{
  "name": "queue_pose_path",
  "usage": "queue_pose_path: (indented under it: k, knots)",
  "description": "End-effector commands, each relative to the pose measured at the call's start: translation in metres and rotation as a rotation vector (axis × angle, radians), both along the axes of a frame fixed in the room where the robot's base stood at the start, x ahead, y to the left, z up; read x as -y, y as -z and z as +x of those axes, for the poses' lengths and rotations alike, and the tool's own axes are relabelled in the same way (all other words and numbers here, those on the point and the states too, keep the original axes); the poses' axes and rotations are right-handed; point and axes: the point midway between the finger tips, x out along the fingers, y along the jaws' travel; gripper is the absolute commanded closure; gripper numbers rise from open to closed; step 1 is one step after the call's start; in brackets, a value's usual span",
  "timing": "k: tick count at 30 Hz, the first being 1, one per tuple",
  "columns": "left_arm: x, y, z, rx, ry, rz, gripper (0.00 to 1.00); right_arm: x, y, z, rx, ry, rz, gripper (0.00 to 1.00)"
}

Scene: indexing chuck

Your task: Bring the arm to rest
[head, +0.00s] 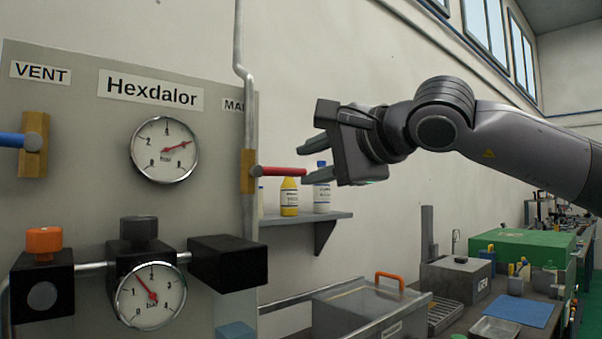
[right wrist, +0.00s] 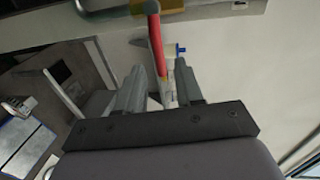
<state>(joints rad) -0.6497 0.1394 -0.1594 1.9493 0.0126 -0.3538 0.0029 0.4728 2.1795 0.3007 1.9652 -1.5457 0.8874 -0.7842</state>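My right gripper (head: 308,160) reaches in from the right in the head view, its fingers pointing left towards the panel. It is open, with a clear gap between the fingers. A red lever handle (head: 280,171) sticks out to the right from a brass valve body (head: 248,171) on the vertical pipe. In the right wrist view, the red handle (right wrist: 157,45) runs down the picture, and its free end shows between the open fingertips (right wrist: 158,68). I see no finger closed on it. My left gripper is not in view.
The grey panel (head: 80,200) carries two gauges and a blue-handled valve (head: 34,143). A wall shelf (head: 315,218) with bottles is below my right gripper.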

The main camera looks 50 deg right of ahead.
Motion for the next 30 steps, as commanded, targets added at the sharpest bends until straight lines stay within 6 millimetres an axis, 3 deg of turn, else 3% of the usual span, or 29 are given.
queue_pose_path:
  k: [6,30]
  knots:
    - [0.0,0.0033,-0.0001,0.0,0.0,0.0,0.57,-0.0016,-0.0025,-0.0135,0.0,0.0,-0.001,0.64]
    - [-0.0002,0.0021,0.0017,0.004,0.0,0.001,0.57,-0.0017,-0.0029,-0.0139,0.0,0.0,-0.001,0.64]
